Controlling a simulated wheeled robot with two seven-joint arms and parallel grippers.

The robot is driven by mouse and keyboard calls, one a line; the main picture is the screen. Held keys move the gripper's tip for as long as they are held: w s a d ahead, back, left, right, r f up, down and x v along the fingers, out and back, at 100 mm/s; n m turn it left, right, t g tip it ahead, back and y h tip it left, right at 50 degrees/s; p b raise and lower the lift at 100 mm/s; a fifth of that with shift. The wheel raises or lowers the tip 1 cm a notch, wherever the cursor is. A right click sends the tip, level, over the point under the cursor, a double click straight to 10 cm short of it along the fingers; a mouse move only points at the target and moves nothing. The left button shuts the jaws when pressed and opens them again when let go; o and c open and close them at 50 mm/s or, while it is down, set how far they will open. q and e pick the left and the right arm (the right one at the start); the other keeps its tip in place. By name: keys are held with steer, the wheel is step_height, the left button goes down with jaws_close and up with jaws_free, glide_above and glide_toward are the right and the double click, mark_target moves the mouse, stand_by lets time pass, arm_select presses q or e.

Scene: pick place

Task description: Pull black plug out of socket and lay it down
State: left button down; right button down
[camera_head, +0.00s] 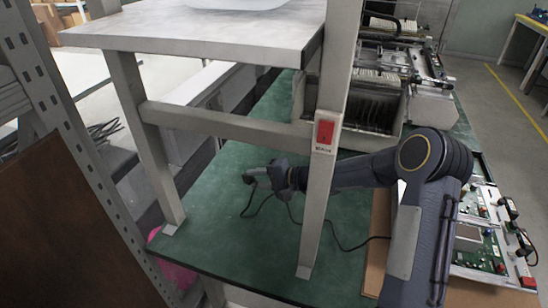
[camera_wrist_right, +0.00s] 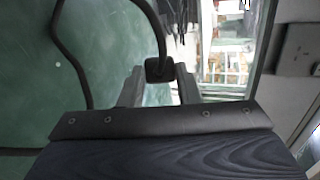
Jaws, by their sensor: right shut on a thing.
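My right gripper (camera_head: 264,175) reaches in from the right, behind the front leg of the metal stand, and is low over the green table. It is shut on a small black plug (camera_wrist_right: 159,70), which sits between the two fingertips in the right wrist view. A black cable (camera_head: 340,247) runs from the plug across the table to the right. The plug is clear of any socket in the wrist view. A grey box with a faint outlet-like face (camera_wrist_right: 300,46) shows at right there; I cannot tell if it is the socket. My left gripper is not in view.
A red switch (camera_head: 325,132) is on the leg. Circuit boards (camera_head: 480,247) lie at right, and a machine (camera_head: 375,105) stands behind. The green tabletop (camera_head: 215,215) is clear left of the gripper.

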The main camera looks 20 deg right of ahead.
mark_target(259, 200)
steer(key=shift+s+f, duration=0.1)
steer(key=shift+f, duration=0.7)
steer(key=shift+f+b, duration=0.7)
steer(key=shift+f, duration=0.85)
steer(key=c, duration=1)
jaws_free()
steer(key=shift+s+f, duration=0.1)
steer(key=shift+f, duration=0.1)
